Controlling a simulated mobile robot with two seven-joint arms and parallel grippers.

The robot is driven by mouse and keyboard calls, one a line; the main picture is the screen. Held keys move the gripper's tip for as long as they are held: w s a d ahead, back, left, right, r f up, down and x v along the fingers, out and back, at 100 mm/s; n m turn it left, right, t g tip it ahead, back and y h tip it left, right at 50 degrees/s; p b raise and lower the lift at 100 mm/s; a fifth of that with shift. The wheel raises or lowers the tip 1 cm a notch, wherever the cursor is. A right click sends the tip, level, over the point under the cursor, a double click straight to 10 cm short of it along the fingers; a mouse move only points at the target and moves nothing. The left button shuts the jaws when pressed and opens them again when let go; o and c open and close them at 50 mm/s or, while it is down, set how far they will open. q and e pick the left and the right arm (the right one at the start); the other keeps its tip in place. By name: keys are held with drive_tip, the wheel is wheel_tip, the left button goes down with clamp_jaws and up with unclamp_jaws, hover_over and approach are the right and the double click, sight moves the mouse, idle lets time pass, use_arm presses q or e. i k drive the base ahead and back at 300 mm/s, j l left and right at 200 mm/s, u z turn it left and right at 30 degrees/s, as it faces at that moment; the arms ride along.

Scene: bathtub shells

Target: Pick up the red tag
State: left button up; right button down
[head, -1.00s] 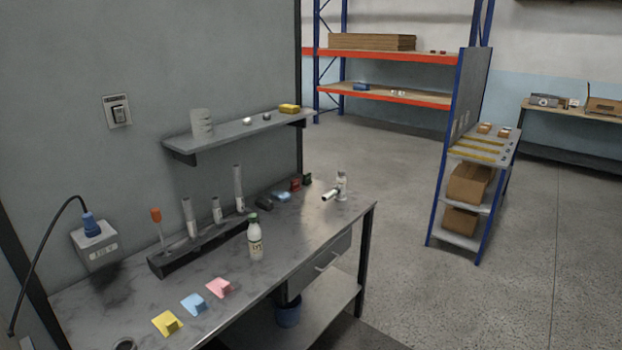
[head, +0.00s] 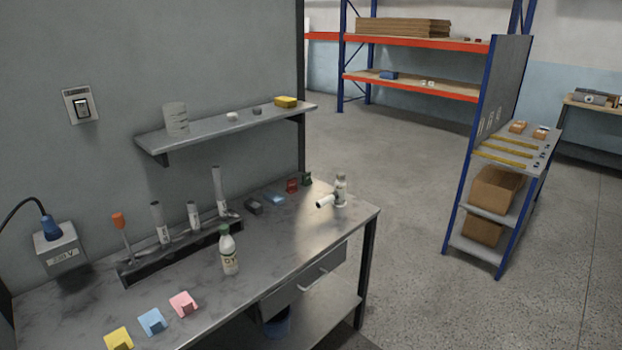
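A small dark red item (head: 292,186), which may be the red tag, sits at the back right of the metal workbench (head: 300,252), beside a dark green one (head: 305,179). It is too small to make out in detail. At the front left of the bench a pink tag-like piece (head: 184,303) lies in a row with a light blue one (head: 152,321) and a yellow one (head: 118,339). Neither of my grippers is in view.
A white bottle with a green cap (head: 229,252) stands mid-bench before a dark rack (head: 180,252) with several upright tools. A white bottle (head: 341,189) stands near the right end. A wall shelf (head: 225,130) overhangs the back. Floor right of the bench is clear.

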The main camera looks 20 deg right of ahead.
sight(292, 184)
drive_tip(key=i+l, duration=0.1)
drive_tip(key=l, duration=0.25)
drive_tip(key=i+l, duration=0.15)
drive_tip(key=l, duration=0.15)
drive_tip(key=i+l, duration=0.1)
drive_tip(key=l, duration=0.25)
drive_tip(key=i+l, duration=0.15)
drive_tip(key=l, duration=0.2)
drive_tip(key=i+l, duration=0.1)
drive_tip(key=l, duration=0.2)
